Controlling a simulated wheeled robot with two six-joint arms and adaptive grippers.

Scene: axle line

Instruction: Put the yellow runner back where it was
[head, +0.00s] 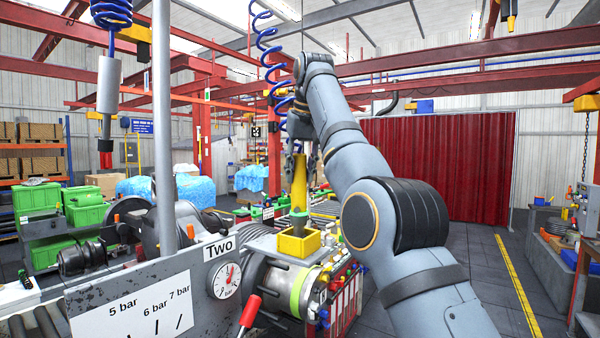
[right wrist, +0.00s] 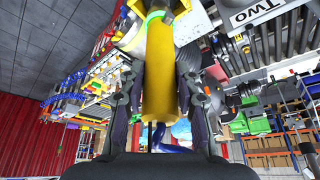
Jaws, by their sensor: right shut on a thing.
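The yellow runner (head: 299,182) hangs upright, nose down, in my right gripper (head: 302,150). A green band shows near its lower end, and a blue coiled hose (head: 270,48) is above it. In the right wrist view the yellow body (right wrist: 159,75) lies between the two dark fingers of the right gripper (right wrist: 160,95), which are shut on it. Below the runner is an open yellow box (head: 290,246) on the bench machine. The runner's nose is at the box's mouth; I cannot tell how deep it sits. My left gripper is not in view.
A grey tool (head: 109,85) hangs from another blue coil at the left. A grey post (head: 161,120) stands left of the box. A "Two" gauge panel (head: 222,270) and a red-handled lever (head: 250,312) are in front. Open floor lies at the right.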

